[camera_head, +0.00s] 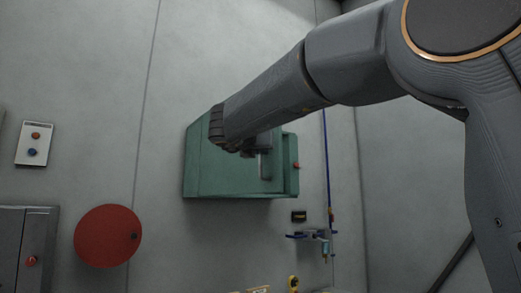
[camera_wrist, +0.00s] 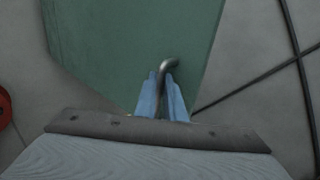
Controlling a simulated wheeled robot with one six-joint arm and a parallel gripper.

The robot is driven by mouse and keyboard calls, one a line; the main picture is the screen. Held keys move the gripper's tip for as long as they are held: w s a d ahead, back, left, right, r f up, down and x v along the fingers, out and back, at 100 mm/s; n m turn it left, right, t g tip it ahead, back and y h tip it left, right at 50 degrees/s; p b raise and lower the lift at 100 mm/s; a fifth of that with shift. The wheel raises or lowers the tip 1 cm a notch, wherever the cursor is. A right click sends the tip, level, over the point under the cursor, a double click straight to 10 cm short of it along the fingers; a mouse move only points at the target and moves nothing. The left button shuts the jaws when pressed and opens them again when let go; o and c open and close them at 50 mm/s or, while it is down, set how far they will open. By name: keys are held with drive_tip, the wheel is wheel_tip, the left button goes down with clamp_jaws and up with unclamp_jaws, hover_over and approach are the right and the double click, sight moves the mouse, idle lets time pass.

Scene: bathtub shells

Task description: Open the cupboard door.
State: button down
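The green cupboard (camera_head: 225,180) is fixed to the grey wall in the middle of the head view. Its green face (camera_wrist: 120,40) fills much of the wrist view. A bent metal handle (camera_wrist: 170,64) stands out from this face. My gripper (camera_wrist: 161,76) has its two blue fingers on either side of the handle, close against it with no clear gap. In the head view my gripper (camera_head: 255,149) is at the cupboard's front, partly hidden by my arm. A narrow green panel (camera_head: 291,165) shows at the cupboard's right side. I cannot tell whether the door stands ajar.
A red disc (camera_head: 105,236), a grey cabinet (camera_head: 22,250) and a switch plate (camera_head: 35,144) are on the left. A small fixture with hanging tools (camera_head: 318,236) is below right of the cupboard. Dark cables (camera_wrist: 290,55) run at the right in the wrist view.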

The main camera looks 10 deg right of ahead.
drive_tip(key=c, duration=1.8)
unclamp_jaws()
drive_tip(key=shift+w+a+f, duration=0.25)
drive_tip(key=shift+w+f, duration=0.25)
drive_tip(key=shift+f, duration=0.25)
drive_tip(key=shift+c, duration=0.2)
drive_tip(key=shift+d+r, duration=0.15)
drive_tip(key=b+v, duration=0.3)
drive_tip(key=v, duration=0.5)
drive_tip(key=shift+w+r, duration=0.1)
